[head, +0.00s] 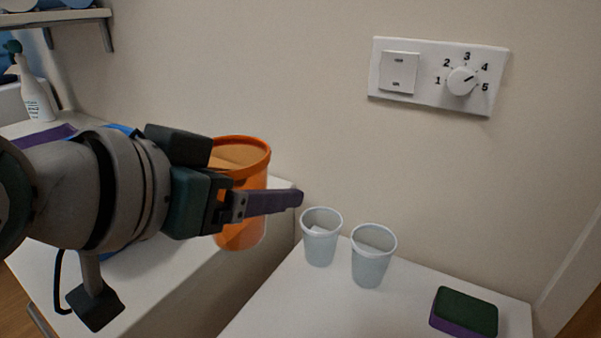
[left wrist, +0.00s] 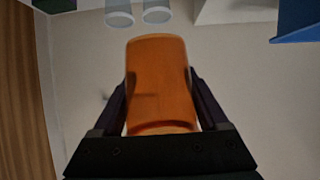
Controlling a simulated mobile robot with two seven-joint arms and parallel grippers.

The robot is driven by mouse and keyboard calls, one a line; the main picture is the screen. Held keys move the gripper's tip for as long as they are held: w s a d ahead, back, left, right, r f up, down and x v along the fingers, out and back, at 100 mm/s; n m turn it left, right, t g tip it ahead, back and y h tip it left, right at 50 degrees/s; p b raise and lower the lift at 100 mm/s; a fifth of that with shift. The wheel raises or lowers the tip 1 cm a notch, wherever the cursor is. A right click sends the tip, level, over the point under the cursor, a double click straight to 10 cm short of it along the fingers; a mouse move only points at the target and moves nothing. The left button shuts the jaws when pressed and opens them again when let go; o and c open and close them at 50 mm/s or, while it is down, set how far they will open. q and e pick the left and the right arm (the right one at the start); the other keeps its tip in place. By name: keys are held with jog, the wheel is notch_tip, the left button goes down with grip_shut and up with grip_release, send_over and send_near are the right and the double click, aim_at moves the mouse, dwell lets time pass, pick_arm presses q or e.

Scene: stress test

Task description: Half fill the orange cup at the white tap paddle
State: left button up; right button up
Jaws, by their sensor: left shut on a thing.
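My left gripper (head: 268,201) is shut on the orange cup (head: 240,238) and holds it in front of the wall, over the gap between two white surfaces. The cup looks roughly upright in the head view; part of it is hidden behind the gripper. In the left wrist view the cup (left wrist: 158,85) sits between the two dark fingers of the gripper (left wrist: 162,92). I cannot tell whether any liquid is in it. No tap or white tap paddle shows in either view. My right gripper is not in view.
Two pale cups (head: 320,236) (head: 372,255) stand on the right white surface (head: 300,300), with a green and purple sponge (head: 463,312) at right. A wall plate (head: 437,75) carries a switch and a numbered dial. A spray bottle (head: 33,90) stands at far left below a shelf (head: 60,17).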

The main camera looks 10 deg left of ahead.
pick_arm(q)
jog(key=shift+r, duration=0.1)
jog(key=shift+m+h, duration=0.3)
jog(key=a+r+p, duration=0.1)
jog(key=r, duration=0.1)
jog(key=a+r+p, duration=0.1)
jog(key=r+p, duration=0.1)
jog(key=a+r+p, duration=0.1)
jog(key=r, duration=0.2)
jog(key=shift+s, duration=0.2)
jog(key=s+a+r+m+g+h+p, duration=0.1)
jog(key=s+r+m+g+h+p, duration=0.1)
jog(key=r, duration=0.8)
jog(key=s+a+r+m+g+h+p, duration=0.2)
jog(key=s+r+m+h+p, duration=0.1)
jog(key=s+r+p, duration=0.4)
notch_tip(320, 180, up, 4)
jog(key=shift+s+f+m, duration=0.25)
jog(key=shift+s+m, duration=0.45)
jog(key=shift+a, duration=0.1)
